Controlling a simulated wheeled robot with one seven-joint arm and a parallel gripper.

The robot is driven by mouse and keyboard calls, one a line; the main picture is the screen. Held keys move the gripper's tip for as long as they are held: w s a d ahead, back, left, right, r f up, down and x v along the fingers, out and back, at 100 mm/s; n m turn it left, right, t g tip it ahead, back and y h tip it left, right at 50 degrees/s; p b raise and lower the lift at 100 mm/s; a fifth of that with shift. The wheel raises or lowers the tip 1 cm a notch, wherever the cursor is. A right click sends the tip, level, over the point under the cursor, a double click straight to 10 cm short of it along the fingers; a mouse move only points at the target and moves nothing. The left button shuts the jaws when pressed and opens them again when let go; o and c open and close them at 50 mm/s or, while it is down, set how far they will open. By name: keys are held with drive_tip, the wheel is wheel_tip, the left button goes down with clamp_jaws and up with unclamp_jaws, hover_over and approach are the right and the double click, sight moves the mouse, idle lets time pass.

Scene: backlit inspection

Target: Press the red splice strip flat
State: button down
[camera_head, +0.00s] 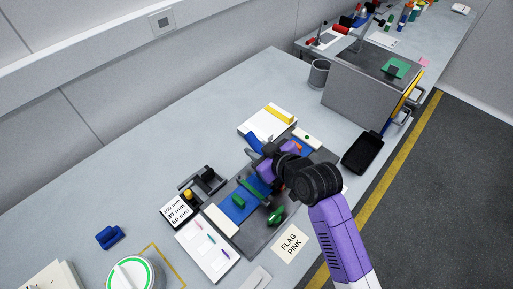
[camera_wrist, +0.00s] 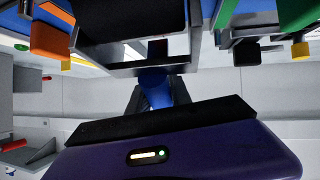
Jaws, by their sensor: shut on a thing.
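My gripper (camera_head: 266,166) is low over the dark plate (camera_head: 256,240), at its far end, with my arm reaching in from the right. In the wrist view my gripper (camera_wrist: 153,98) is shut on a blue handle-like piece (camera_wrist: 154,88). A dark block (camera_wrist: 130,20) and a grey frame lie just beyond it; I cannot tell if they join the handle. A blue strip (camera_head: 234,208) lies on the plate, nearer than the gripper. I cannot make out the red splice strip; my gripper and wrist cover part of the plate.
Green pieces (camera_head: 276,215) stand on the plate, and an orange block (camera_wrist: 48,40) shows beside the gripper. A black tray (camera_head: 363,153) lies to the right. A white board with coloured markers (camera_head: 207,250) lies to the left. The table's far left is bare.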

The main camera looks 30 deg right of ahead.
sight(253, 134)
drive_tip(key=shift+w+a+r+p, duration=0.1)
drive_tip(key=shift+w+r+p, duration=0.1)
drive_tip(key=shift+r+p, duration=0.6)
drive_tip(key=shift+w+a+r+p, duration=0.1)
drive_tip(key=shift+w+r+p, duration=0.15)
drive_tip(key=shift+r+p, duration=0.55)
drive_tip(key=shift+w+r+p, duration=0.2)
drive_tip(key=shift+r+p, duration=0.25)
drive_tip(key=shift+r, duration=0.65)
drive_tip(key=shift+w+a+r+p, duration=0.15)
drive_tip(key=shift+r+p, duration=0.1)
drive_tip(key=shift+r, duration=0.35)
drive_tip(key=shift+w+d+r+p, duration=0.1)
drive_tip(key=shift+w+r+p, duration=0.1)
drive_tip(key=shift+r, duration=0.35)
drive_tip(key=shift+s, duration=0.1)
